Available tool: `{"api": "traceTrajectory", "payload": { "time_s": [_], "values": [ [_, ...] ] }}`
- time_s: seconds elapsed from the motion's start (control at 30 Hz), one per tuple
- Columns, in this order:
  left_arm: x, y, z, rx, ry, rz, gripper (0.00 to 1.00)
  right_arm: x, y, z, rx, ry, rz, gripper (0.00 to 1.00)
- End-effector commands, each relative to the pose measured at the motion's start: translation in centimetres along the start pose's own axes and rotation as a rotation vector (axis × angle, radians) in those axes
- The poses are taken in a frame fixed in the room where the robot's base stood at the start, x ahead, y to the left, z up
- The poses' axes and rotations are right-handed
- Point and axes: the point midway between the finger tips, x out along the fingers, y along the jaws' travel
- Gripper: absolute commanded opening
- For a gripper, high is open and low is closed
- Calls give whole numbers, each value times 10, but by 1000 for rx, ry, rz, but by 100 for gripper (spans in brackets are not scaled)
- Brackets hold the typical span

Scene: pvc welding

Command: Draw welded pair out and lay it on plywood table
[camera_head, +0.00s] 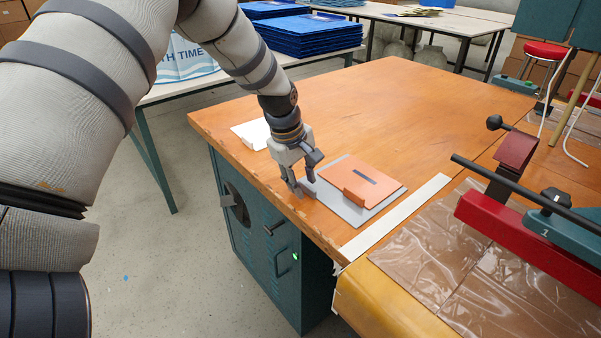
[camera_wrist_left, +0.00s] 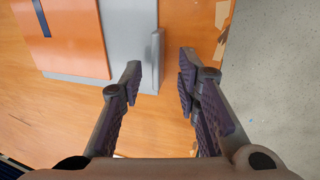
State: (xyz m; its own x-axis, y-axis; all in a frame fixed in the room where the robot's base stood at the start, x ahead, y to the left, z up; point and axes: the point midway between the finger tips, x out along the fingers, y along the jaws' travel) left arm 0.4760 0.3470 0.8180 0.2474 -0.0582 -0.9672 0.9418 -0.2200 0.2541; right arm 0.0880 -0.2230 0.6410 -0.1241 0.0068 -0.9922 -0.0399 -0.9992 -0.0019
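The welded pair lies flat on the plywood table (camera_head: 440,100) near its front left edge. It is a grey sheet (camera_head: 335,203) with an orange sheet (camera_head: 362,180) on top, which has a dark slot. Both sheets also show at the upper left in the left wrist view, the grey one (camera_wrist_left: 125,35) and the orange one (camera_wrist_left: 70,45). A raised grey edge piece (camera_wrist_left: 155,62) stands at the sheet's side. My left gripper (camera_head: 304,187) is low at the pair's left edge. Its fingers (camera_wrist_left: 161,82) are apart, with that edge piece near the gap. My right gripper is not in view.
The red and teal welding machine (camera_head: 520,225) stands at the right, beside a brown film-covered surface (camera_head: 430,250). A white strip (camera_head: 395,217) runs along the table seam. A white piece (camera_head: 252,133) lies behind my gripper. The far middle of the table is clear.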

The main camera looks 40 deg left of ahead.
Motion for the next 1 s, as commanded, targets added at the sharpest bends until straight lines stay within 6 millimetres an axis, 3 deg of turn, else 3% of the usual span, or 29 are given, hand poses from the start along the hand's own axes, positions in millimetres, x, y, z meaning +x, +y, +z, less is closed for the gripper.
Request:
{"api": "traceTrajectory", "payload": {
  "time_s": [0.5,0.7,1.0],
  "values": [
    [-104,1,0,1,2,3,30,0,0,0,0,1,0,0],
    [-118,0,0,0,1,1,30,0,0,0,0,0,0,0],
    [-118,0,0,0,0,1,30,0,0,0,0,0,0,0]
  ]
}}
